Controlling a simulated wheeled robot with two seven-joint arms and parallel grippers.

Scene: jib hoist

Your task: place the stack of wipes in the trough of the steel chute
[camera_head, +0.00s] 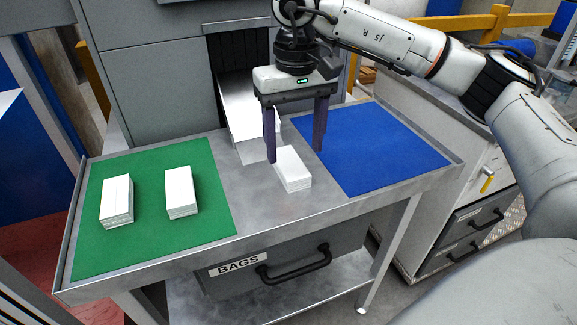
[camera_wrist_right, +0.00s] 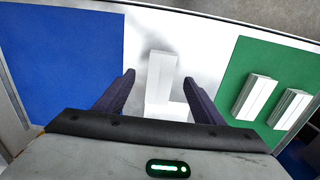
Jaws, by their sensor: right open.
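A white stack of wipes (camera_head: 293,170) lies on bare steel between the two mats. It also shows ahead of the fingers in the right wrist view (camera_wrist_right: 160,72). My right gripper (camera_head: 297,156) points down with its two dark fingers spread, above and just behind the stack. It is open and holds nothing; its fingers also show in the right wrist view (camera_wrist_right: 160,85). The pale steel chute (camera_head: 241,108) slopes out of a dark opening at the back, left of the gripper. My left gripper is not in view.
Two more white stacks (camera_head: 117,201) (camera_head: 181,192) lie on the green mat (camera_head: 145,235) at left. The blue mat (camera_head: 375,150) at right is empty. The table has a raised rim. A grey cabinet (camera_head: 150,65) stands behind it, and a drawer marked BAGS (camera_head: 285,268) is below.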

